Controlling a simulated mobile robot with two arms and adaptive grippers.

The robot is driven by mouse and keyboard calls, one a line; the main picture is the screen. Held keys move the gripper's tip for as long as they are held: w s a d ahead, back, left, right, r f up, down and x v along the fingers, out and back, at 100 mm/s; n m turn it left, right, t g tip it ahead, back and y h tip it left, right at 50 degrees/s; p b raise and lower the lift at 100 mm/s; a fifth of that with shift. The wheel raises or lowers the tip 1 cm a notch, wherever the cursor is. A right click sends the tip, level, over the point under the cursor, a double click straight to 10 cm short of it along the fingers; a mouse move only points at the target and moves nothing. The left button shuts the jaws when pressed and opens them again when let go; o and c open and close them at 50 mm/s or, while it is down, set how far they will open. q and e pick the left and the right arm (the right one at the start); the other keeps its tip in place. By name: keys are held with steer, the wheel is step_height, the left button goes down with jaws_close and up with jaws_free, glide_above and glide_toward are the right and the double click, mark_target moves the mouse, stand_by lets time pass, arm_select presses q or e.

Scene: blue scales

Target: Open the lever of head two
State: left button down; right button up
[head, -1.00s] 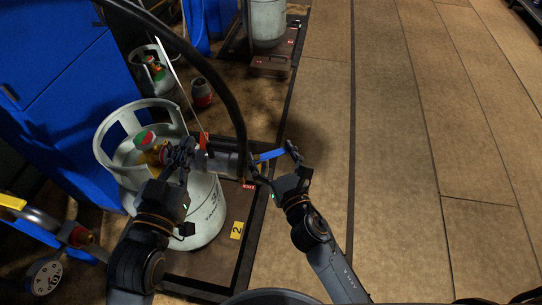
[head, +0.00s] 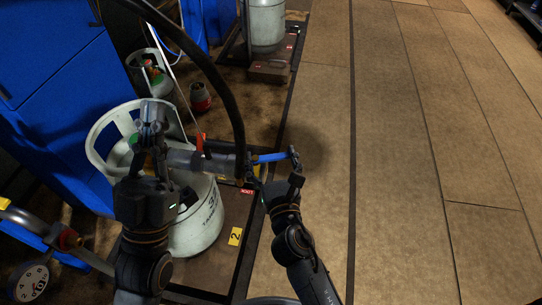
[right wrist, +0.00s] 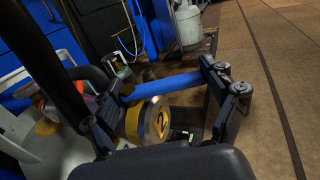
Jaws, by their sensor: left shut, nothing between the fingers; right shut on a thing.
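Head two is a grey cylindrical filling head (head: 205,161) lying across the top of a white gas cylinder (head: 196,222). Its end with a yellow ring and a "2" (right wrist: 158,122) shows in the right wrist view. Its blue lever (head: 270,157) sticks out to the right; it also shows in the right wrist view (right wrist: 160,88). My right gripper (head: 276,168) is shut on the blue lever, its fingers at either end of the visible bar. My left gripper (head: 152,122) is shut and empty, above the cylinder's collar at the head's left end, hiding most of the valve.
A thick black hose (head: 215,80) arches down to the head. The cylinder stands on a dark scale platform (head: 222,262) with a yellow "2" tag. Blue cabinets (head: 60,60) stand at left. More cylinders (head: 267,25) stand behind. The floor at right is clear.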

steer(key=shift+a, duration=0.25)
steer(key=o, duration=1.5)
steer(key=shift+d, duration=0.1)
steer(key=shift+s, duration=0.3)
steer(key=s, duration=0.5)
steer(key=s+d, duration=0.1)
steer(key=s, duration=0.1)
steer(key=shift+s, duration=0.2)
